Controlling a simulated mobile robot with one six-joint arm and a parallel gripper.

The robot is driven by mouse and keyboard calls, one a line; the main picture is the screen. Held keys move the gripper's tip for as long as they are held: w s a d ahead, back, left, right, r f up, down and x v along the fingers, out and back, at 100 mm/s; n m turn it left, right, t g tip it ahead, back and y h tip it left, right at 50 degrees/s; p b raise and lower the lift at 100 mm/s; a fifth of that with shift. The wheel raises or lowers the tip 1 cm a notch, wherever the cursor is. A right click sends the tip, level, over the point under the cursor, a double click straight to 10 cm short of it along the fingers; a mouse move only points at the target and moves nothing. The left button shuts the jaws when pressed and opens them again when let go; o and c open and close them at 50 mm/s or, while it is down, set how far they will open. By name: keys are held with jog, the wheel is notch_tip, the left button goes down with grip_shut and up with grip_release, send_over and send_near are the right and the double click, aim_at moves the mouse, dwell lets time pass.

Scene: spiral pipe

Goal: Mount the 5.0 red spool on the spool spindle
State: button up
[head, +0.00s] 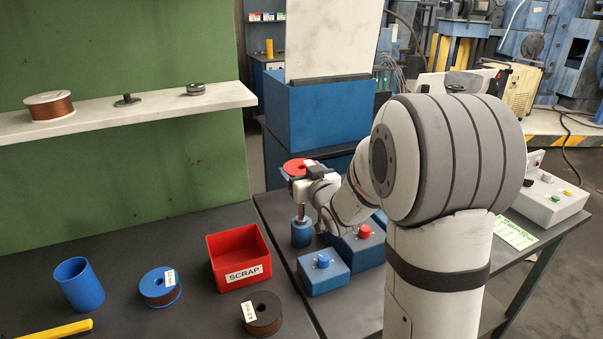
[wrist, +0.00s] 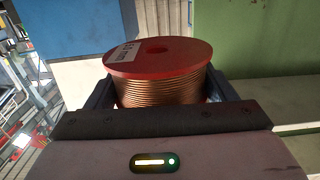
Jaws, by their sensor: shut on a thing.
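My gripper (head: 310,178) is shut on the red spool (head: 296,166), which is held in the air, roughly level. In the wrist view the red spool (wrist: 160,57) shows a red top flange with a centre hole, copper wire and a white label only partly readable, ending in "mm". The jaws (wrist: 160,92) grip it from both sides. The spool spindle seems to be the blue post (head: 302,232) with a thin pin on top. In the head view the spool appears above the pin, apart from it; exact alignment cannot be told.
Blue boxes with a blue button (head: 323,262) and a red button (head: 364,232) stand beside the post. A red SCRAP bin (head: 240,277), a blue-flanged spool (head: 160,288), a dark spool (head: 262,313) and a blue cup (head: 79,284) are left. A shelf (head: 215,102) runs behind.

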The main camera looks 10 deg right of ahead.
jog(key=shift+f+b, duration=2.25)
jog(key=shift+f, duration=0.15)
jog(key=shift+f+b, duration=0.9)
jog(key=shift+b, duration=0.4)
jog(key=o, duration=1.6)
jog(key=shift+f, duration=0.15)
jog(key=s+r+g+h+p, duration=0.1)
jog(key=s+g+p, duration=0.3)
jog(key=s, duration=0.7)
jog(key=s+r+m+g+h+p, duration=0.1)
jog(key=s+g+p, duration=0.3)
jog(key=s, duration=0.8)
jog(key=s+r+m+g+h+p, duration=0.1)
jog(key=s+r+g+p, duration=0.2)
jog(key=s+g, duration=0.3)
jog(key=shift+s+r+h+p, duration=0.15)
jog(key=shift+s+p, duration=0.25)
jog(key=shift+s, duration=0.95)
jog(key=shift+s+r+h+p, duration=0.15)
jog(key=shift+s+p, duration=0.2)
jog(key=shift+s, duration=1)
